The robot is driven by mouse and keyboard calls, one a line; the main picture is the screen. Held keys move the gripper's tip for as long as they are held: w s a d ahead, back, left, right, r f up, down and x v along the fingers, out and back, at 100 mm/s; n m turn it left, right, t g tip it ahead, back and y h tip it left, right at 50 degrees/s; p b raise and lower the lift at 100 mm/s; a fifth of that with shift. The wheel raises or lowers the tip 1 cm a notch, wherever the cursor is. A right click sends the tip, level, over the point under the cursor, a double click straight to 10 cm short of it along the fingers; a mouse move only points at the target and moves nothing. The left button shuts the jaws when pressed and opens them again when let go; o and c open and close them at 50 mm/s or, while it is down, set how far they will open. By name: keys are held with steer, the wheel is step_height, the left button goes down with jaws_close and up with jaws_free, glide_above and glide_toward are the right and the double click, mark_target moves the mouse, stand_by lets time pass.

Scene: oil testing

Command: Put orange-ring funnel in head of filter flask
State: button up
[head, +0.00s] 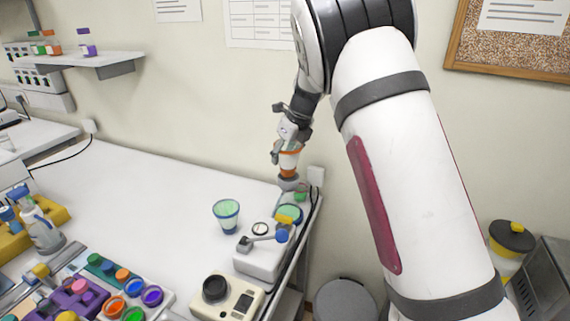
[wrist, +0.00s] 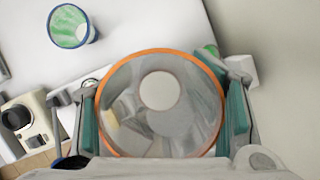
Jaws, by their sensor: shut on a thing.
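My gripper (head: 289,147) is shut on the orange-ring funnel (head: 290,163), above the back right corner of the white bench in the head view. In the wrist view the funnel (wrist: 161,54) fills the middle, its orange rim facing the camera, with a teal finger pad on each side. A pale round area shows at its centre. A small grey part (head: 288,184) is directly below the funnel in the head view; I cannot tell whether they touch. I cannot clearly make out the filter flask; the funnel and gripper may hide it.
A blue-rimmed cup-shaped vessel with green inside (head: 227,214) stands on the bench (head: 150,145), left of a white device with a blue knob (head: 262,256). A cream device with a black dial (head: 226,299) is in front. Coloured lab items crowd the front left. The bench middle is clear.

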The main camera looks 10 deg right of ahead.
mark_target(285, 163)
steer(key=shift+w+d, duration=0.3)
steer(key=shift+w, duration=0.2)
steer(key=f, duration=0.1)
steer(key=f+p, duration=0.1)
steer(key=shift+s+f, duration=0.2)
steer(key=shift+f, duration=0.15)
steer(key=shift+w+a+f, duration=0.1)
steer(key=shift+f, duration=0.35)
steer(key=shift+f, duration=0.1)
steer(key=o, duration=1.3)
steer(key=shift+c, duration=0.2)
